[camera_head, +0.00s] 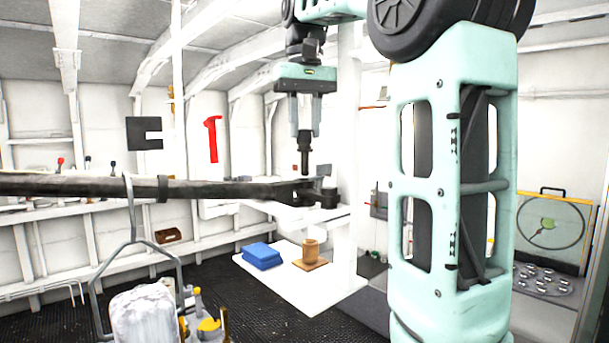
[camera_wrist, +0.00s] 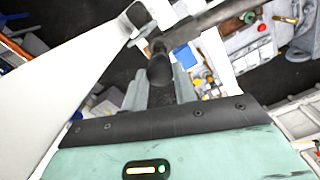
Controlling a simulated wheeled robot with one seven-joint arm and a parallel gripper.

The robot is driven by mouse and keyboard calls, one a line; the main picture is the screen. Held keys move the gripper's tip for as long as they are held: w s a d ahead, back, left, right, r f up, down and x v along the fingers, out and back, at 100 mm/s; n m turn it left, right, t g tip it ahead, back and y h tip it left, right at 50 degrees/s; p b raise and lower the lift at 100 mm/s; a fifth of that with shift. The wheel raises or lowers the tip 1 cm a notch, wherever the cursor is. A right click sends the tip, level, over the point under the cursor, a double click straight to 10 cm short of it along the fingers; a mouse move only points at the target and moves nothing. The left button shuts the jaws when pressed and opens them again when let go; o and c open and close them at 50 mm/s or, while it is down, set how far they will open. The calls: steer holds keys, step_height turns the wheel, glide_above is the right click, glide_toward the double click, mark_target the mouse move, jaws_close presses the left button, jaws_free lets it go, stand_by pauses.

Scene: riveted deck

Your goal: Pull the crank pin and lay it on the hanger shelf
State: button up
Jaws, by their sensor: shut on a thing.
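My gripper (camera_head: 304,132) points straight down and is shut on a dark, stepped crank pin (camera_head: 304,158). The pin hangs upright between the fingers, its lower end just over the forked end of a long dark crank bar (camera_head: 230,191). It looks clear of the bar, though the gap is small. In the wrist view the pin (camera_wrist: 160,70) shows between the pale fingers, with the dark bar (camera_wrist: 212,22) beyond it. A white shelf (camera_head: 285,217) lies just below the bar's end; a lower white board (camera_head: 325,288) also shows. I cannot tell which is the hanger shelf.
A grey metal hanger loop (camera_head: 131,240) hooks over the bar at the left. A white bundle (camera_head: 146,315) stands below it.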

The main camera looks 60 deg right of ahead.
steer(key=shift+r, duration=0.85)
steer(key=shift+a, duration=0.1)
stand_by(0.4)
